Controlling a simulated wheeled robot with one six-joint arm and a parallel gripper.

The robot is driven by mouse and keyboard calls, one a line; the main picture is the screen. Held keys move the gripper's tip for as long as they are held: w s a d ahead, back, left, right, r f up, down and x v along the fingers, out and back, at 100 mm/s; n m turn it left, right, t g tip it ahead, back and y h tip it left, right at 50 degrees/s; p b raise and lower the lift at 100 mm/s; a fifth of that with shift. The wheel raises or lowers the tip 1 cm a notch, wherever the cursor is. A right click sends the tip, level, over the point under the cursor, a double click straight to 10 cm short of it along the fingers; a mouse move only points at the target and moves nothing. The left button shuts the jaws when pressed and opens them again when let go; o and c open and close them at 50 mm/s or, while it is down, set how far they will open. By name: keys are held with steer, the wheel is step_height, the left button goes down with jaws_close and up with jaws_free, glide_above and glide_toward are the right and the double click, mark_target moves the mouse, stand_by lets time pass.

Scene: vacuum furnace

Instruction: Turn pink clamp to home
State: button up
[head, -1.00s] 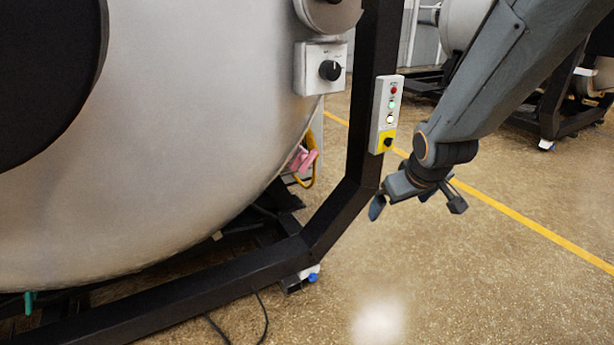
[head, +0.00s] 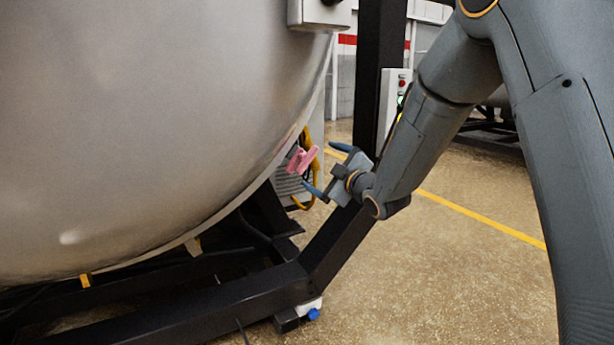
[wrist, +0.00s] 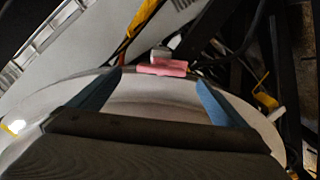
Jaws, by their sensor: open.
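The pink clamp (head: 301,160) sits at the lower right edge of the large grey furnace vessel (head: 150,130). In the head view my gripper (head: 324,168) is just right of the clamp, its two blue fingers apart and pointing toward it. In the wrist view the pink clamp (wrist: 162,68) shows ahead of the open fingers, roughly centred between them, with a grey metal piece behind it. The fingers appear apart from the clamp, with nothing held between them.
A black frame post (head: 372,90) stands close behind my gripper and joins a slanted black beam (head: 335,240) below. A yellow hose (head: 313,190) hangs beside the clamp. A button box (head: 394,90) on the post is partly hidden by my arm. Open floor lies right.

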mark_target(309, 161)
steer(key=shift+w+a+f+n+b, duration=0.15)
steer(key=shift+w+a+n+b, duration=0.2)
steer(key=shift+a, duration=0.2)
steer(key=b+x, duration=0.2)
steer(key=x, duration=0.5)
steer(key=shift+w+a+r, duration=0.1)
steer(key=shift+a+r, duration=0.05)
steer(key=shift+r, duration=0.05)
